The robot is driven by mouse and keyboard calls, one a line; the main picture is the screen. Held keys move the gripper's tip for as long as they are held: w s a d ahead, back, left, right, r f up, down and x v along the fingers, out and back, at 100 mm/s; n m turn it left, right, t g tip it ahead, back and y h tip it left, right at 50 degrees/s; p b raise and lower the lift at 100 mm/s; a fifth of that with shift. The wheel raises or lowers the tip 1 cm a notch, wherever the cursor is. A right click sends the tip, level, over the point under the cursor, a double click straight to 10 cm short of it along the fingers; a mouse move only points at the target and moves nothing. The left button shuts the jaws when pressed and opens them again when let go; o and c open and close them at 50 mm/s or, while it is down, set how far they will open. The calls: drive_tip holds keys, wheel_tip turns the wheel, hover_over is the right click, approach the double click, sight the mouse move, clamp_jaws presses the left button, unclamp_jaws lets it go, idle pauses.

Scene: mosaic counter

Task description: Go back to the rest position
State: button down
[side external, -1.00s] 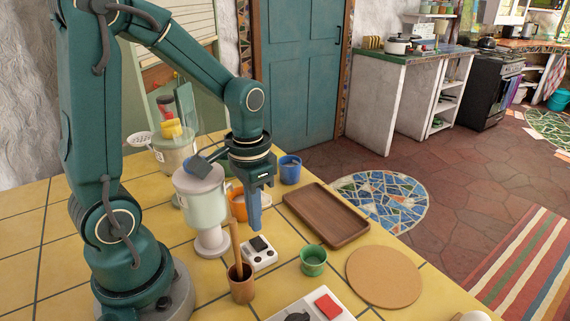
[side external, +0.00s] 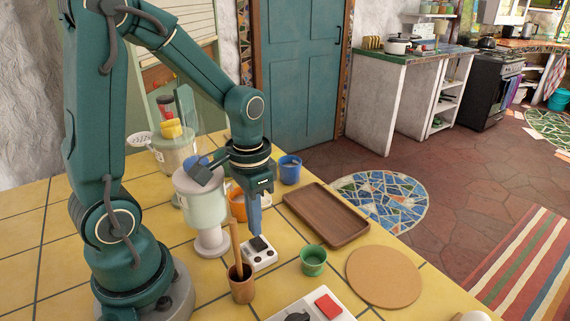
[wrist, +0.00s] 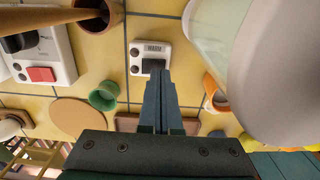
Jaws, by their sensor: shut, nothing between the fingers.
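My gripper (side external: 254,233) is shut and empty, pointing down just above a small white switch box (side external: 266,262) on the yellow tiled counter. The box has a black rocker and round dark buttons or sockets. In the wrist view, my closed fingertips (wrist: 157,78) reach the black rocker of the box (wrist: 147,33), which is labelled WARM. The fingers hide part of the rocker, and I cannot tell whether they touch it.
A pale pedestal container (side external: 205,208) stands close left of my gripper. A terracotta pot (side external: 242,290) with a wooden pestle, a green cup (side external: 313,261), a blue cup (side external: 290,170), a brown tray (side external: 326,215) and a round cork mat (side external: 384,277) surround the box.

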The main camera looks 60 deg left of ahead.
wheel_tip(320, 180, up, 13)
drive_tip(key=shift+f, duration=0.15)
idle(0.4)
